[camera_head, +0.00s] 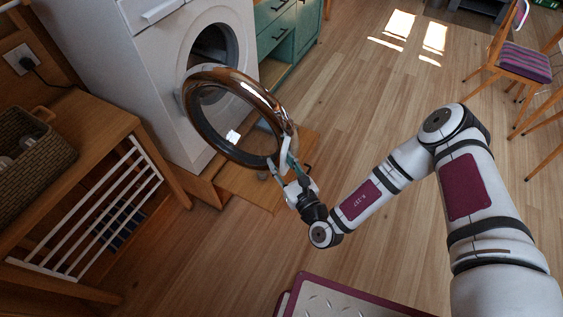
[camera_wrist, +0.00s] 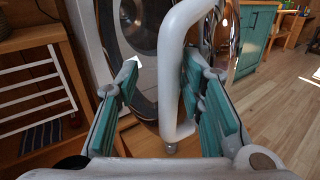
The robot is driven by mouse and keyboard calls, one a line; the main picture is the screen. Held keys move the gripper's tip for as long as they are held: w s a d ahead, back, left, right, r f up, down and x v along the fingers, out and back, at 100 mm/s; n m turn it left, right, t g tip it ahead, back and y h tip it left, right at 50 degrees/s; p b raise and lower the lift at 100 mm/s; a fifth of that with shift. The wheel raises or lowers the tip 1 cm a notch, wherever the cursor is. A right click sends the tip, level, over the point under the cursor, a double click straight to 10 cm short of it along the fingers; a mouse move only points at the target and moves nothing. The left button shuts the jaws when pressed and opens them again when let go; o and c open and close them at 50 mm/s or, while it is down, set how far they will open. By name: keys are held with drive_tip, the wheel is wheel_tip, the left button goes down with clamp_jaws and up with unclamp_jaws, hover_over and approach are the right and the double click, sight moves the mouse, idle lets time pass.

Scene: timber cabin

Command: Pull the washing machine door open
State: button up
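The white washing machine (camera_head: 128,62) stands at the upper left in the head view. Its round door (camera_head: 215,133), a ring with brownish glass, is swung out well away from the dark drum opening (camera_head: 212,45). My gripper (camera_head: 286,163) is at the door's free edge on the right. In the wrist view a white bar-like handle (camera_wrist: 171,85) stands between my teal-padded fingers (camera_wrist: 160,80). The fingers are spread apart. The right pads are close to the handle, and a clear gap shows on the left. Whether the right pads touch it, I cannot tell.
A wooden bench with a white rack (camera_head: 90,215) and a wicker basket (camera_head: 32,150) stands at left. A teal cabinet (camera_head: 290,42) is beyond the machine. A purple-edged mat-like object (camera_head: 350,300) lies at the bottom. Chairs (camera_head: 520,62) stand far right; the middle floor is clear.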

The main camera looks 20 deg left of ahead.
drive_tip(key=v, duration=1.2)
idle(0.4)
